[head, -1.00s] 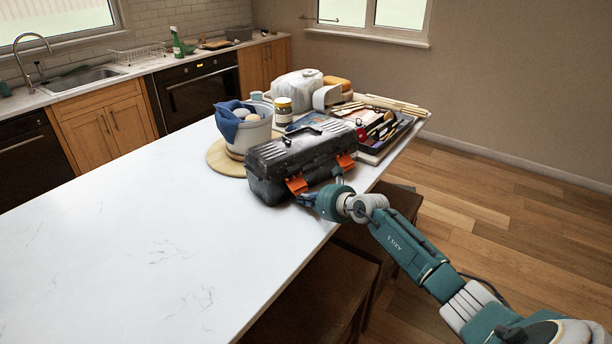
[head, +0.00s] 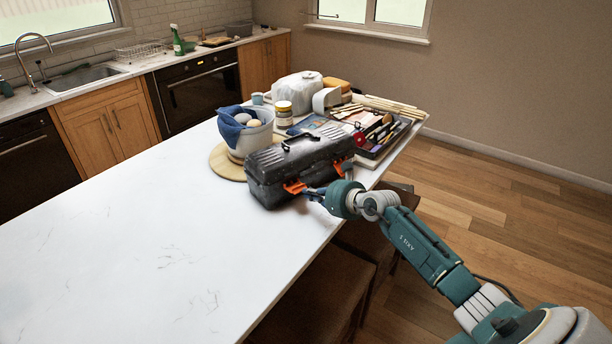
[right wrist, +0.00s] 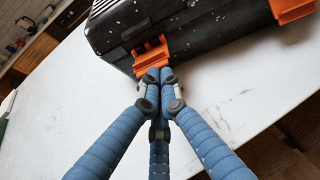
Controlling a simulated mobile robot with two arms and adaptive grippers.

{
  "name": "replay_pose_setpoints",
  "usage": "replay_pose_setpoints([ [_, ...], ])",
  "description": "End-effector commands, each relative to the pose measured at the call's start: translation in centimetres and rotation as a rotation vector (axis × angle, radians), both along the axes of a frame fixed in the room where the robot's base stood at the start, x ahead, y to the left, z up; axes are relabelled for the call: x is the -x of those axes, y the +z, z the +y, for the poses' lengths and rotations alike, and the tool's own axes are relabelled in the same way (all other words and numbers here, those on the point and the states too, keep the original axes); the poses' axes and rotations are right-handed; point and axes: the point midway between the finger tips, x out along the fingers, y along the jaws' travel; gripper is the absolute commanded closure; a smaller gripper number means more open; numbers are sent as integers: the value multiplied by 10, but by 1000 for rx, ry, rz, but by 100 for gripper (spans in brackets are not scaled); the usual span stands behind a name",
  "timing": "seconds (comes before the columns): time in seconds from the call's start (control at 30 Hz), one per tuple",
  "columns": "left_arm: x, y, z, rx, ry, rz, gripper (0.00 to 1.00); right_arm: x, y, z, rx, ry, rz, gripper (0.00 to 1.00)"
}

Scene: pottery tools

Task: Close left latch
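The dark, speckled toolbox (head: 290,160) stands on the white counter with its lid down and handle on top; it also shows in the right wrist view (right wrist: 205,30). Its orange left latch (head: 294,187) is on the front face, seen close up in the right wrist view (right wrist: 150,55). The orange right latch (right wrist: 292,10) is further right. My right gripper (right wrist: 160,74) has its blue fingers drawn together, tips at the left latch's lower edge, apparently touching it. In the head view the right gripper (head: 311,193) is at the toolbox's front. My left gripper is out of view.
A pot with a blue cloth (head: 245,130) stands on a round board (head: 225,162) behind the toolbox's left. A jar (head: 283,113) and a tool tray (head: 378,135) are behind it. The counter (head: 140,235) is clear at left; a stool (head: 325,285) stands below its edge.

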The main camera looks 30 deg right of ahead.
Motion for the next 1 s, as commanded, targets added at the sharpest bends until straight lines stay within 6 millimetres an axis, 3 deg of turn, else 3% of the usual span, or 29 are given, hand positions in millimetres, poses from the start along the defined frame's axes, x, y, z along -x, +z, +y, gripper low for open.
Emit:
replay_pose_setpoints([
  [0.47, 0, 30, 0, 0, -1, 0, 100, -9, 34, 1, 0, 0, 0, 100],
  [1.0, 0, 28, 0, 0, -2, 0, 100, -23, 36, 3, -1, 0, 0, 100],
])
